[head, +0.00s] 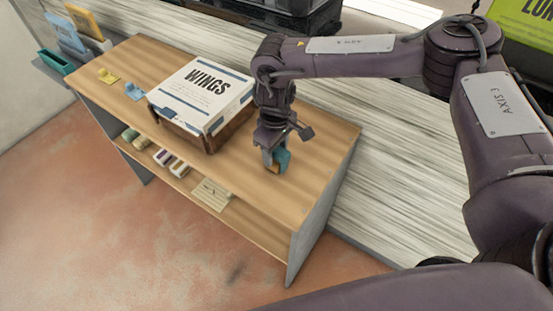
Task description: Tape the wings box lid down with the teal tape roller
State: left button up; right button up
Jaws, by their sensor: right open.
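The wings box (205,92) is white with dark blue bands and the word WINGS on its lid. It sits in a brown holder (212,141) on the wooden counter, and its lid looks closed. My right gripper (274,164) is open and points down to the right of the box, low over the counter. The teal tape roller (283,159) is at its fingertips, partly hidden by them. I cannot tell whether the fingers touch it. My left gripper is not in view.
The counter (325,140) is clear to the right of the roller. A lower shelf holds small rolls and a tan pad (212,194). A teal bin (55,62) stands at far left.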

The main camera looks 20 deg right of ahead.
jog(key=shift+p, duration=0.6)
dwell(0.7)
grip_shut()
dwell(0.4)
jog(key=shift+r, duration=0.15)
jog(key=shift+r+p, duration=0.9)
jog(key=shift+p, duration=0.05)
jog(key=shift+r, duration=0.1)
jog(key=shift+r+p, duration=2.35)
jog(key=shift+r, duration=0.05)
